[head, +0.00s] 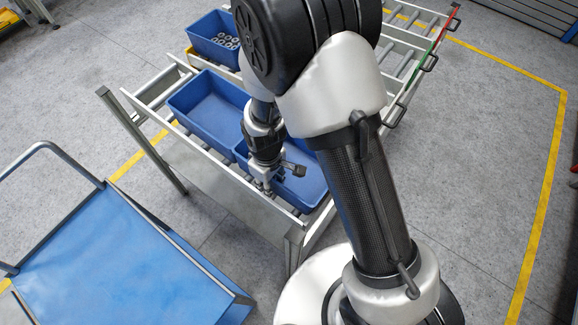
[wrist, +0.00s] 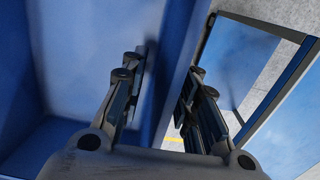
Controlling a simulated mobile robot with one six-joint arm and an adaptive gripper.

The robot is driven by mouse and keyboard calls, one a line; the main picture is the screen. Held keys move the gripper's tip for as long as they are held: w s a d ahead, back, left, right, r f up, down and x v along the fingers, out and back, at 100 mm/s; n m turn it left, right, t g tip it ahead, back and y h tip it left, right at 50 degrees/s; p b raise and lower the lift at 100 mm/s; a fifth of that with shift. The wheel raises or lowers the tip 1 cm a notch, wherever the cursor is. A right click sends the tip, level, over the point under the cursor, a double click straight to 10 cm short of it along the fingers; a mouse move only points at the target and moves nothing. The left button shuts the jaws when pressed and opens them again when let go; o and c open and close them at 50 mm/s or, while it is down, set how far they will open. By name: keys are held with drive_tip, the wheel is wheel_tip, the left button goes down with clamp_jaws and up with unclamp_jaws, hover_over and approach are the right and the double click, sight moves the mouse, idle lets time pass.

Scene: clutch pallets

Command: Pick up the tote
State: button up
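A blue tote (head: 312,187) sits at the near end of a roller rack, partly hidden behind my arm. My gripper (head: 268,187) points down at the tote's near left wall. In the wrist view my gripper (wrist: 160,88) is open, with one finger on the inner side of the tote wall (wrist: 181,55) and the other on the outer side. The wall stands between the fingers, with a gap on the inner side. Whether the outer finger touches it I cannot tell. The visible floor of this tote looks empty.
A second, empty blue tote (head: 205,108) is beside it on the rack. A farther blue bin (head: 214,36) holds several ring-shaped parts. A cart with a bare blue top (head: 110,262) stands at the lower left; it also shows in the wrist view (wrist: 238,62). Floor at right is clear.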

drive_tip(key=shift+f, duration=0.1)
drive_tip(key=shift+c, duration=0.3)
clamp_jaws()
idle(0.4)
